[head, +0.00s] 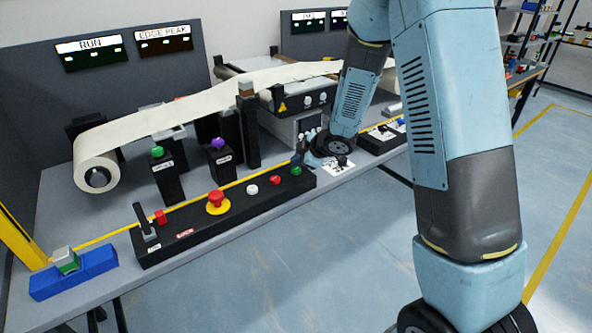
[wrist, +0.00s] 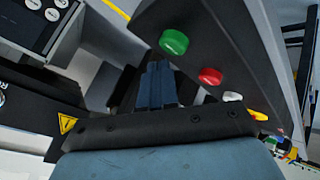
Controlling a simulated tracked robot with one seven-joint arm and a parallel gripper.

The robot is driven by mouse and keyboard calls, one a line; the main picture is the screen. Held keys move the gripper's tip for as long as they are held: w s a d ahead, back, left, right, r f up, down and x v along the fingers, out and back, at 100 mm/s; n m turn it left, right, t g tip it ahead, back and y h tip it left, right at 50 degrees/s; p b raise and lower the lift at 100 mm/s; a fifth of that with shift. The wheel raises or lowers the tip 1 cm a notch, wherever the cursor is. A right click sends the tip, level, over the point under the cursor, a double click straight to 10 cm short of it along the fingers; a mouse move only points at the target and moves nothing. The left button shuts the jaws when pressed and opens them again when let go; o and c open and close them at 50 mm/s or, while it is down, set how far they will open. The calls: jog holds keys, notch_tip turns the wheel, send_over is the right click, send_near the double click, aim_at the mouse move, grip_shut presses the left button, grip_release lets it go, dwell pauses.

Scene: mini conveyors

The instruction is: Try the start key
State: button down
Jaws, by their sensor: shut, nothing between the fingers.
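A black control panel (head: 180,240) lies along the table's front edge. At its right end is a green button (head: 296,171), which also shows in the wrist view (wrist: 174,41). Left of it are a red button (head: 275,180) and a white button (head: 252,189). The frames show no readable label on the green button. My gripper (head: 299,156) is just behind the panel's right end, close to the green button. In the wrist view my gripper's fingers (wrist: 158,72) are together and empty, pointing toward the panel, with the green button beyond the tips and apart from them.
A red mushroom button (head: 216,198) on yellow and a lever (head: 143,222) stand further left on the panel. Posts with green (head: 157,152) and purple (head: 217,143) knobs stand behind, under a paper web (head: 200,98). A sign (head: 90,43) reads RUN. The floor in front is clear.

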aim_at(298, 170)
jog(key=shift+f, duration=0.8)
dwell(0.9)
jog(key=shift+r, duration=0.9)
jog(key=shift+r, duration=2.5)
